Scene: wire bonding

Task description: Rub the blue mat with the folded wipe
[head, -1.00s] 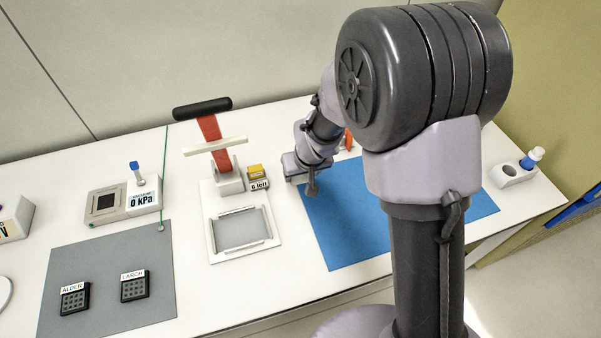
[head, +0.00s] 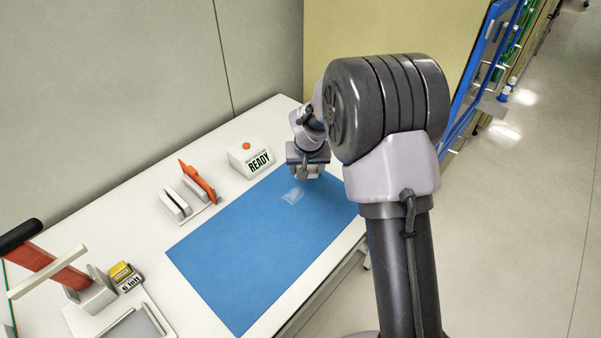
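The blue mat (head: 235,255) lies flat on the white bench, its right part partly behind my arm. A small pale, whitish patch (head: 292,196) shows on the mat near its far right part; I cannot tell whether it is the folded wipe or a mark. My gripper (head: 306,172) is over the mat's far right end, just beyond the patch, pointing down. Its fingertips are small and partly hidden, so I cannot tell if they are open or hold anything.
A white box reading READY (head: 250,160) with a red button stands behind the mat. A white stand with an orange lever (head: 197,182) is left of it. A red-armed press (head: 50,270) and a small yellow box (head: 122,273) stand at the left. Floor lies right of the bench.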

